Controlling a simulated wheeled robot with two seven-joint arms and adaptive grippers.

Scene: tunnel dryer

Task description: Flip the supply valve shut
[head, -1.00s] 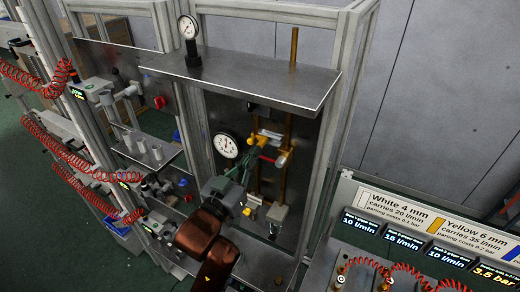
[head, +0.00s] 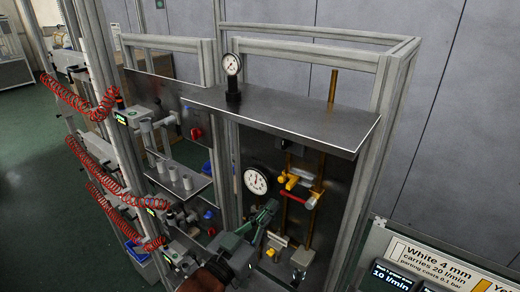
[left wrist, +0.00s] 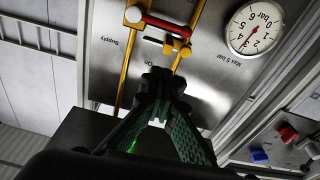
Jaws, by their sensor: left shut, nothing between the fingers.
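The supply valve's red lever (head: 297,197) lies crosswise to the vertical brass pipes, among yellow fittings on the steel panel. In the left wrist view, the lever (left wrist: 160,23) runs from one brass pipe to the other, above the panel words "On" and "Supply". My left gripper (head: 271,206) has green fingers and is shut and empty, left of and slightly below the lever in the head view. In the left wrist view, its fingertips (left wrist: 160,78) show below the lever with a visible gap. My right gripper is not in view.
A white dial gauge (head: 256,181) sits left of the pipes. A metal shelf (head: 270,108) carrying another gauge (head: 232,64) overhangs the panel. Aluminium posts (head: 368,160) frame it. Red coiled hoses (head: 85,105) hang at the left. A sign board (head: 430,258) stands at lower right.

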